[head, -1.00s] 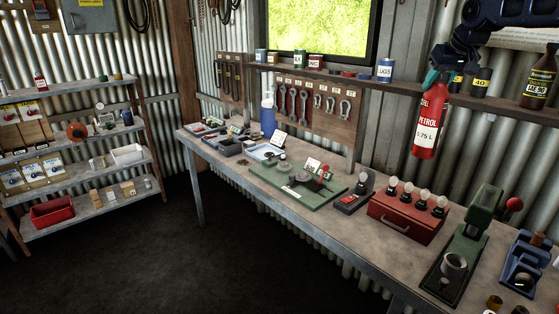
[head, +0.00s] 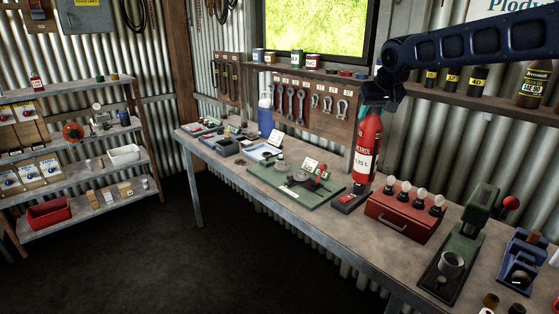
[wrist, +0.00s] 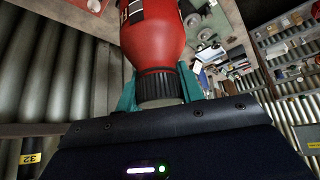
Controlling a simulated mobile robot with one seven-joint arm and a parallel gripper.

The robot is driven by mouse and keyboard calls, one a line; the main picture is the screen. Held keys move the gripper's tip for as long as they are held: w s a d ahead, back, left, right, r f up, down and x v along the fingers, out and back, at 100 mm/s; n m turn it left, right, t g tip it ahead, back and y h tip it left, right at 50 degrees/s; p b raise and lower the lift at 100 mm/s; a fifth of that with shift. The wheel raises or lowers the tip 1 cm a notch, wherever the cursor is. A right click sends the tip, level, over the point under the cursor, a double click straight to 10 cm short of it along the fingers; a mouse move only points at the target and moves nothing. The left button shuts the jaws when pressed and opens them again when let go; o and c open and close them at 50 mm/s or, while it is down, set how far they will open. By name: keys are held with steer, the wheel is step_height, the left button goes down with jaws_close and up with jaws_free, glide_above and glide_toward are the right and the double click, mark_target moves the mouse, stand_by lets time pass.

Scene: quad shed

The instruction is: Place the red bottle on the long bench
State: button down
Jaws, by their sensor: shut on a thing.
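The red bottle (head: 367,147) has a white label band and hangs upright below my gripper (head: 371,98) in the head view. My gripper is shut on the bottle near its dark ribbed neck. In the wrist view the bottle (wrist: 152,45) lies between the teal fingers (wrist: 158,90). The long bench (head: 225,165) runs along the corrugated wall. The bottle appears over the bench's back part, in front of the wall, by the small black device with a red part (head: 351,197). I cannot tell whether its base is touching anything.
A red toolbox with bulbs on top (head: 401,214) stands right of the bottle. A green board (head: 297,183) with parts lies to the left. A green press (head: 467,235) is farther right. A wall shelf (head: 470,98) with tins and a brown bottle (head: 533,83) runs behind.

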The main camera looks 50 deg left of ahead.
mark_target(371, 158)
step_height(371, 158, down, 20)
steer(key=shift+s+a+f, duration=0.1)
stand_by(0.7)
steer(key=c, duration=0.9)
jaws_free()
steer(key=shift+f, duration=0.15)
steer(key=v, duration=1.2)
